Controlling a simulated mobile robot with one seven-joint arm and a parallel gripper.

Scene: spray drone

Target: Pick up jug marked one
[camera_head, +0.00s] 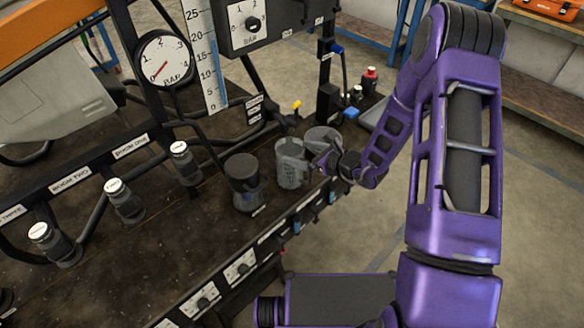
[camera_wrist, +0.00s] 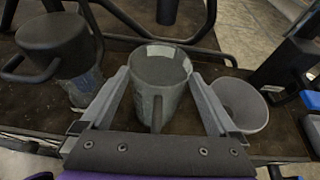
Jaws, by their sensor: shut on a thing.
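A grey, translucent-looking jug (camera_wrist: 162,70) stands upright in the middle of the wrist view, its handle facing my gripper. It also shows in the head view (camera_head: 290,165), on the dark bench near its front edge. My gripper (camera_wrist: 160,80) is shut on this jug, with one finger along each side of its body. In the head view my gripper (camera_head: 318,164) reaches in from the right. I cannot read a number on the jug. Its base and far side are hidden in the wrist view.
A dark lidded container (camera_head: 243,180) stands close left of the jug. A grey cup or funnel (camera_wrist: 240,104) stands close right. Labelled bottles (camera_head: 125,200) line the rack at left. A pressure gauge (camera_head: 163,60) and black frame bars rise behind. Open floor lies at front right.

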